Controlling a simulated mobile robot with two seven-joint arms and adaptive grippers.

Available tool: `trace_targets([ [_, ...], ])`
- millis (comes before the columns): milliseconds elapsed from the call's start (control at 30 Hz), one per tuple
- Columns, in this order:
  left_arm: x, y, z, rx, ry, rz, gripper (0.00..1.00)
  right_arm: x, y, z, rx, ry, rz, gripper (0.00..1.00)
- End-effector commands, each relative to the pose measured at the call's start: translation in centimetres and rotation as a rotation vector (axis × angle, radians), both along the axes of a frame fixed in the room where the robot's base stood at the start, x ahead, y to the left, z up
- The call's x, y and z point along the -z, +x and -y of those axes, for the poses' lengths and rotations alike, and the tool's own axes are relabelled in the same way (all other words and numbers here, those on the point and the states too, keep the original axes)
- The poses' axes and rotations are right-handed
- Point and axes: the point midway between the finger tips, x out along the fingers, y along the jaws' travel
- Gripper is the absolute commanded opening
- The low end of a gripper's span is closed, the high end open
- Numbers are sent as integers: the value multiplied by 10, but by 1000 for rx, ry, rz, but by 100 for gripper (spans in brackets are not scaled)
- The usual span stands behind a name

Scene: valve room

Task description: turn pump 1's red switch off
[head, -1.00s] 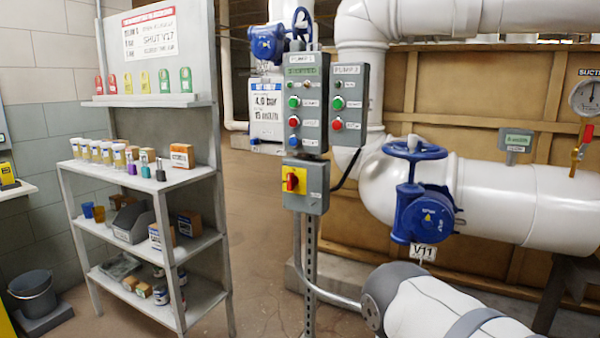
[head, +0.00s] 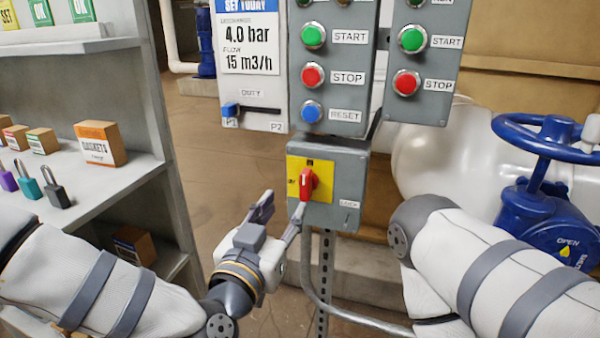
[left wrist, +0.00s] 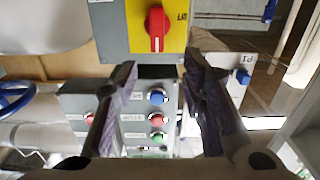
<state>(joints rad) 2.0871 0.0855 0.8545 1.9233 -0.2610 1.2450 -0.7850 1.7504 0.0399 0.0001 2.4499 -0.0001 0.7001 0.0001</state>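The red switch (head: 307,183) is a rotary knob on a yellow plate (head: 297,168), on the front of a grey box (head: 345,165) below the button panels. Its handle stands roughly upright; the plate's small markings are hard to read. It also shows in the left wrist view (left wrist: 156,28), just beyond the fingertips and between their lines. My left gripper (head: 285,203) is open and empty, just below and left of the knob. One fingertip overlaps the knob's lower end in the head view; I cannot tell whether they touch. My right gripper is out of view; only my right arm shows.
Above the box are two panels with green START (head: 313,36) and red STOP buttons and a blue RESET button (head: 312,111). A blue valve wheel (head: 545,140) stands at right. A shelf (head: 110,185) with padlocks and a gasket box stands at left. A conduit runs below the box.

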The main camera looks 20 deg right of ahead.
Motion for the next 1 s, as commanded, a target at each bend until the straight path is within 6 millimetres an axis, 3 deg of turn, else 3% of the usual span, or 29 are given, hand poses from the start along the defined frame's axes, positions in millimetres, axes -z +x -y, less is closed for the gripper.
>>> trace_targets([
  [400,8,79,53,-1,0,-11,38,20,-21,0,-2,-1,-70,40],
  [600,5,94,63,0,1,-8,38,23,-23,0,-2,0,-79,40],
  [833,3,94,64,1,1,-7,38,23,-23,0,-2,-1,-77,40],
  [1000,3,94,64,1,1,-7,0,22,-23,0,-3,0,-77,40],
])
